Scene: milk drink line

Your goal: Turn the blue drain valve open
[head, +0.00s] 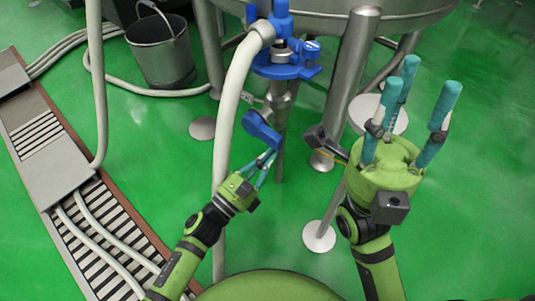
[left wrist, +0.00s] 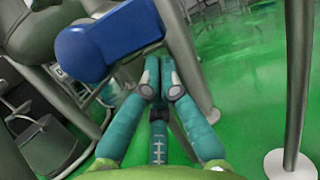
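The blue drain valve lever (head: 262,130) hangs on a grey vertical pipe below the tank. Its thick blue end also fills the upper left of the left wrist view (left wrist: 108,42). My left gripper (head: 267,160) is just below the lever's lower end. In the left wrist view my left fingers (left wrist: 160,82) are drawn together, with the tips beside and below the lever's end. I cannot tell whether they touch it, and I see nothing between them. My right gripper (head: 409,100) is open and empty, fingers pointing up, to the right of the pipe.
A blue fitting (head: 287,62) with a white hose (head: 229,125) sits higher up under the steel tank (head: 330,22). A steel tank leg (head: 350,75) stands between my grippers. A metal bucket (head: 162,52) and a floor drain (head: 58,175) lie left. Green floor is clear right.

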